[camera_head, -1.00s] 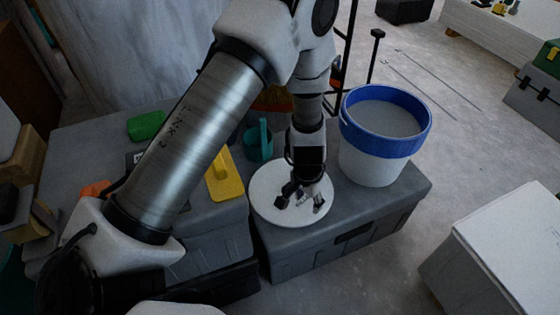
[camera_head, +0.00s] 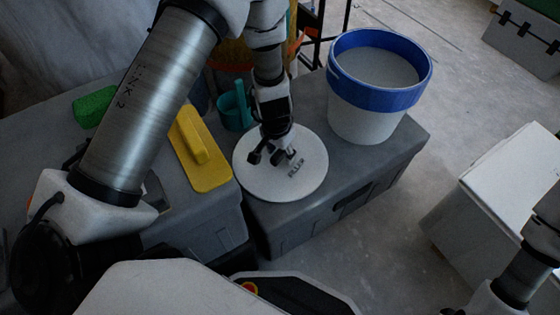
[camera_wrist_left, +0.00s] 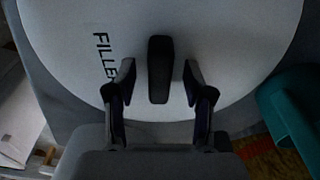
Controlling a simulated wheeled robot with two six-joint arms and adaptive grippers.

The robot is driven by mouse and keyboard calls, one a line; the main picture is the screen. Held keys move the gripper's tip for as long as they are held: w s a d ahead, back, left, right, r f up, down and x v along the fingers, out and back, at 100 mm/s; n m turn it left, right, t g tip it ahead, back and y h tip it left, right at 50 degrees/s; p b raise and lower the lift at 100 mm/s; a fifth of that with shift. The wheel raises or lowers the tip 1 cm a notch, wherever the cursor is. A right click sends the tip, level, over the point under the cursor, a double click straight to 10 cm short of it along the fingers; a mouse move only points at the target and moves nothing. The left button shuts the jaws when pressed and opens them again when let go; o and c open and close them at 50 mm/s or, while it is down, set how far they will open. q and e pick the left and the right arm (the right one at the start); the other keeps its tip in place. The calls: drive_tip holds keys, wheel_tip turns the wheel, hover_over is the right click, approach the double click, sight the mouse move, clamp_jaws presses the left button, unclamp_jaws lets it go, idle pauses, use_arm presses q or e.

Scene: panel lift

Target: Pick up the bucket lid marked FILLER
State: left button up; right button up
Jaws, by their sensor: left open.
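The round white bucket lid (camera_head: 285,187) marked FILLER lies flat on the grey box top. The wrist view shows the lid (camera_wrist_left: 235,40) with a dark bar-shaped handle (camera_wrist_left: 160,68) standing from it. My left gripper (camera_head: 273,157) is over the lid, pointing down and open. In the left wrist view its fingers (camera_wrist_left: 157,85) stand on either side of the handle, with a gap on each side. I cannot tell how far the fingertips are above the lid. Part of my right arm shows at the lower right in the head view; its gripper is out of the picture.
A white bucket with a blue rim (camera_head: 368,123) stands close behind the lid to the right. A teal cup (camera_head: 236,112) stands behind the lid to the left. A yellow float (camera_head: 203,168) and a green block (camera_head: 94,106) lie further left. A white box (camera_head: 500,200) stands at right.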

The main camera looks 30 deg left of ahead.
use_arm(q)
drive_tip(key=shift+r, duration=0.1)
clamp_jaws()
